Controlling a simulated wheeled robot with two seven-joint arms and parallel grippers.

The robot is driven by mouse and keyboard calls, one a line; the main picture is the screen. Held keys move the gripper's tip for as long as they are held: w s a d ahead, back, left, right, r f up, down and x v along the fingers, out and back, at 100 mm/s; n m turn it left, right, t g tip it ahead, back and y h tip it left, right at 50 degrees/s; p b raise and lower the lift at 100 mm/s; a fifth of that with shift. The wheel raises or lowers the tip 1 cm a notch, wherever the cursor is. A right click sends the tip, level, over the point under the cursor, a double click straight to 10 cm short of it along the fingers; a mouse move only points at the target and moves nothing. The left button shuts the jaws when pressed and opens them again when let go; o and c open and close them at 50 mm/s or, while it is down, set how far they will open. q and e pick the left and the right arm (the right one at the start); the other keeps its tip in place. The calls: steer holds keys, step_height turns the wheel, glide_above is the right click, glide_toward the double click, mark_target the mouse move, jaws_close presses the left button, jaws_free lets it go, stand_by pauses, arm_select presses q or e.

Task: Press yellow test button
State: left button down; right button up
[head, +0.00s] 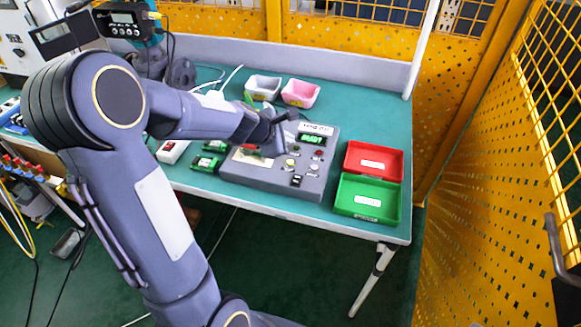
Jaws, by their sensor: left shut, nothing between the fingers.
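A grey test box (262,177) stands on the green-topped table. Its sloped face carries a small lit green display (311,139) and several small buttons and knobs. A small pale yellow button (290,162) sits left of centre on the button area. My left arm reaches in from the left, and my left gripper (281,146) is shut and empty above the box, near its display and just above the yellow button in the picture. I cannot tell whether the fingertips touch anything. My right gripper is out of view.
A red tray (397,151) and a green tray (349,206) lie right of the box. A grey bin (263,86) and a pink bin (300,93) stand behind it. Green boards (206,164) lie at its left. Yellow perforated fencing (440,170) closes the right side.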

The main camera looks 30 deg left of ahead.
arm_select(q)
steer(key=b, duration=0.4)
glide_above(287, 166)
steer(key=shift+f, duration=2.7)
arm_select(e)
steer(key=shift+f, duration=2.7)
arm_select(q)
steer(key=shift+f+b, duration=0.45)
steer(key=shift+b, duration=0.1)
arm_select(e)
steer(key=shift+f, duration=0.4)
arm_select(q)
steer(key=shift+f+b, duration=0.35)
steer(key=shift+f, duration=0.05)
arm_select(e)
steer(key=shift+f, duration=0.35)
arm_select(q)
steer(key=shift+r, duration=0.15)
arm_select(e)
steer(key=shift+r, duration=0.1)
arm_select(q)
steer(key=shift+r+p, duration=0.7)
steer(key=shift+p, duration=0.1)
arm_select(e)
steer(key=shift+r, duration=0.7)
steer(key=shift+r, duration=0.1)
